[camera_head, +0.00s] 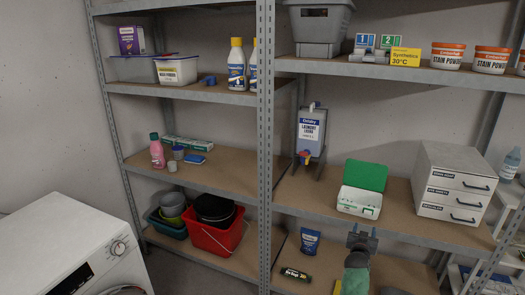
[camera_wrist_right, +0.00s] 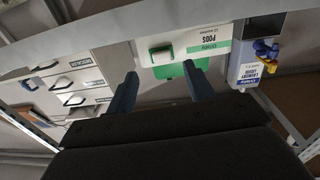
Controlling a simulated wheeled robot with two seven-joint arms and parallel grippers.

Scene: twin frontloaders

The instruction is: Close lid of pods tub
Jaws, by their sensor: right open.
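The pods tub (camera_head: 358,204) is a white box on the middle right shelf, and its green lid (camera_head: 366,176) stands open, raised at the back. My right gripper (camera_head: 362,236) is open and empty, in front of and below the tub, near the shelf's front edge. In the right wrist view, the tub's white front (camera_wrist_right: 190,36) with its label and green latch lies beyond my two spread fingers (camera_wrist_right: 160,84). Part of the green lid (camera_wrist_right: 172,71) shows there too. The inside of the tub is mostly hidden. My left gripper is not in view.
A white drawer unit (camera_head: 456,183) stands right of the tub. A laundry liquid dispenser (camera_head: 311,130) stands to its left. The metal shelf edge (camera_head: 400,231) runs in front of the tub. A blue pouch (camera_head: 310,241) and a dark roll (camera_head: 295,274) are on the lower shelf.

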